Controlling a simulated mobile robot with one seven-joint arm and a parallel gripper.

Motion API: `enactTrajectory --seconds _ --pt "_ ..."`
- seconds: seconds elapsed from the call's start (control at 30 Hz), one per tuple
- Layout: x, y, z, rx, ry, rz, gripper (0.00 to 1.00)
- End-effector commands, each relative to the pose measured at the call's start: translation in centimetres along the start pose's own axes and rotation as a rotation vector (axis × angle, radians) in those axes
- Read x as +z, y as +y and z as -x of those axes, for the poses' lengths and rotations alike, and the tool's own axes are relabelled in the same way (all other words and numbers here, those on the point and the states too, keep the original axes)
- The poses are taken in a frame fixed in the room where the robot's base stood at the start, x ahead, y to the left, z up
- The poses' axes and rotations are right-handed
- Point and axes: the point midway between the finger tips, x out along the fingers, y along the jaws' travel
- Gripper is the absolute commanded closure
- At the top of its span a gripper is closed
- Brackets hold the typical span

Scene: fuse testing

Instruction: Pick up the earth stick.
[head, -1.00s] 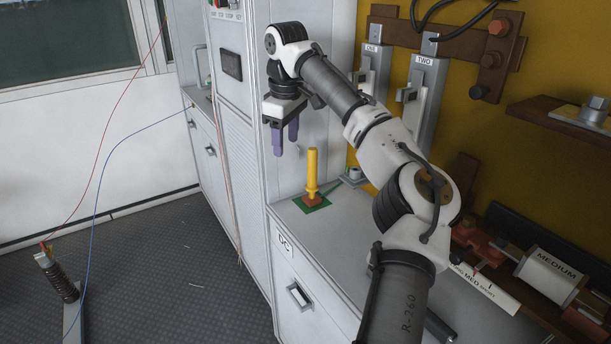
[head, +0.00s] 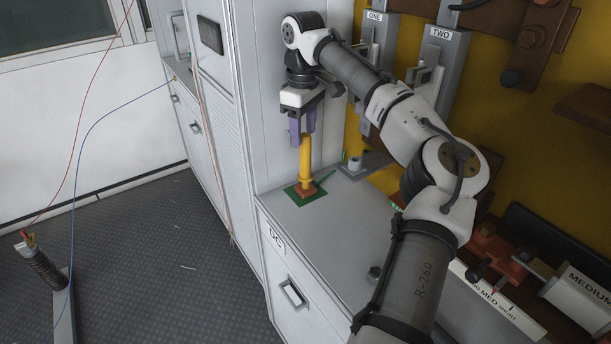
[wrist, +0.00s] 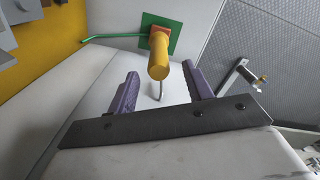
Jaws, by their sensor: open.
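The earth stick (head: 305,160) looks like a yellow rod with a collar and an orange-brown foot. It stands upright on a green square plate (head: 317,198) on the grey counter. My gripper (head: 302,138) points down over the stick's top, its two purple fingers apart. In the wrist view the stick's yellow end (wrist: 158,68) shows between the two fingertips, with a gap on each side. I see no contact. A green cable (wrist: 115,38) runs from the foot. How far the top reaches between the fingers is hard to tell.
A white cabinet wall (head: 235,100) stands close to the left of the gripper. Switches marked ONE and TWO (head: 437,80) hang on the yellow panel behind. A small metal terminal (head: 354,165) sits right of the plate. The counter front (head: 300,240) is clear.

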Motion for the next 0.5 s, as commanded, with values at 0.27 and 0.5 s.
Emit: enactTrajectory --seconds 0.27,0.5 --pt "0.3 0.0 -1.9 -0.001 -0.001 -0.002 0.49" --pt "0.5 0.1 -5.2 0.000 -0.001 0.000 0.49"
